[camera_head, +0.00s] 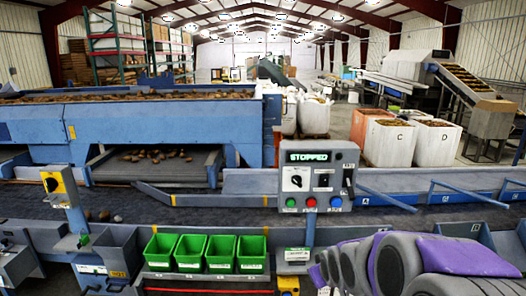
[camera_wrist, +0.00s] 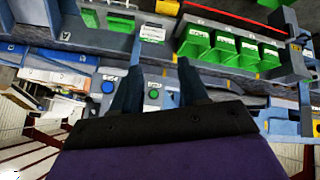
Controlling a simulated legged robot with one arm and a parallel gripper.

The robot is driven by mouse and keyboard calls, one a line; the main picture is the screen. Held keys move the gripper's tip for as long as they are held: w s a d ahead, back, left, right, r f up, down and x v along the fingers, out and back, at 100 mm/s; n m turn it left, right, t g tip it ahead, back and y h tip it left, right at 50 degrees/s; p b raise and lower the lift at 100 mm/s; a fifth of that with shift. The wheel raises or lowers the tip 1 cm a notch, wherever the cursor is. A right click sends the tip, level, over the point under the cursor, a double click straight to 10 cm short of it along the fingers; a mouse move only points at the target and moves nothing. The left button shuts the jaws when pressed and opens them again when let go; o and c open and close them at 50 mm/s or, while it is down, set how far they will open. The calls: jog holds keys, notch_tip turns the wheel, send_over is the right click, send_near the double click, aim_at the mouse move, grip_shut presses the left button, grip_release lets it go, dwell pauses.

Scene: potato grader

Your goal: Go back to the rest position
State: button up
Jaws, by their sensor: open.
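My gripper (camera_wrist: 160,80) shows in the wrist view, its two dark fingers apart with nothing between them. Behind the fingers are a blue button (camera_wrist: 107,87) and a green button (camera_wrist: 153,94), some way off. In the head view, my grey and purple arm (camera_head: 415,262) lies low across the bottom right corner. My fingers cannot be made out in the head view. The wrist picture appears upside down, with the building's roof at the bottom.
A control box (camera_head: 317,178) reading STOPPED stands on a post in the middle. Several green bins (camera_head: 190,252) sit at the front left. The long dark conveyor (camera_head: 400,214) runs behind the box. White bulk bags (camera_head: 388,142) with potatoes stand at the back right.

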jog(key=s+a+f+m+g+b, duration=0.1)
jog(key=s+g, duration=0.3)
jog(key=s, duration=1.5)
jog(key=s+a+m+g+b, duration=0.1)
jog(key=s+m+g, duration=0.2)
jog(key=s, duration=1.6)
jog(key=g, duration=0.2)
jog(key=shift+s+f+m+g, duration=0.25)
jog(key=shift+f+m+g, duration=0.05)
jog(key=shift+f, duration=0.1)
